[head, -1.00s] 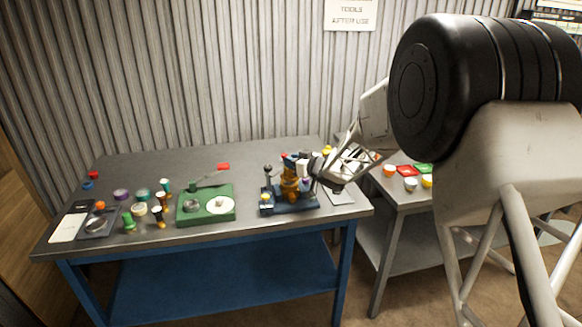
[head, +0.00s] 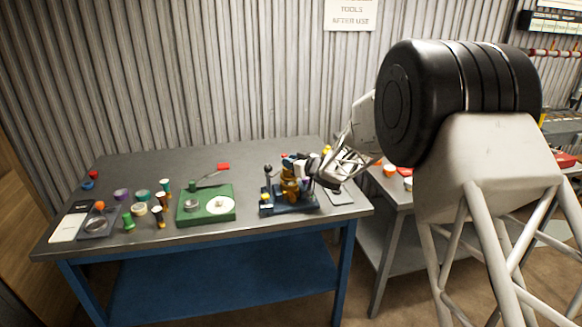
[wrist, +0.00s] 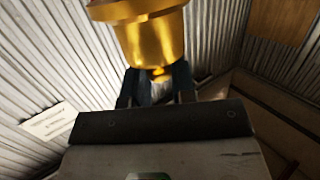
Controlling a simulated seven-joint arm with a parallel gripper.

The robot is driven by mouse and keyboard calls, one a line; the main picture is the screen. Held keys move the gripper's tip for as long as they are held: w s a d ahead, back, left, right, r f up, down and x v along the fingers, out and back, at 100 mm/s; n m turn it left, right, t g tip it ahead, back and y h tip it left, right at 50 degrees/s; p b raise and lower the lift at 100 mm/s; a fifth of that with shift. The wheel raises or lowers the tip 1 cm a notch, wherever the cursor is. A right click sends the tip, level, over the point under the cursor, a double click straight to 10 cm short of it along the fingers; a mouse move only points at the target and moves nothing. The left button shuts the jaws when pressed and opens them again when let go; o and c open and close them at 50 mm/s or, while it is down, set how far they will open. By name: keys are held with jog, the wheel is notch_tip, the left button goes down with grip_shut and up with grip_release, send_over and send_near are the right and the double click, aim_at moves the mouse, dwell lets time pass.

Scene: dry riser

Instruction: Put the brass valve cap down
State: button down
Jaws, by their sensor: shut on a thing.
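My gripper (head: 303,168) is beside the brass valve (head: 289,188) that stands upright on a dark blue base (head: 292,208) near the right end of the bench. In the wrist view the two dark fingers (wrist: 157,82) are shut on a small brass piece, which I take for the brass valve cap (wrist: 158,72). A large, blurred brass body (wrist: 152,35) fills the top of that view just beyond the fingertips. I cannot tell whether it is joined to the held piece. The cap is hidden by the gripper in the head view.
A green tray (head: 188,216) with a round white part stands left of the valve. Several small coloured parts and a scale (head: 99,224) lie farther left. A lever (head: 267,172) stands close to the valve. The back of the bench top (head: 135,168) is clear.

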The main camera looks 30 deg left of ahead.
jog(key=shift+f, duration=0.8)
jog(key=shift+f, duration=0.4)
jog(key=c, duration=0.9)
grip_release()
jog(key=shift+c, duration=0.2)
jog(key=shift+r, duration=0.15)
jog(key=shift+r, duration=0.25)
jog(key=v, duration=1.2)
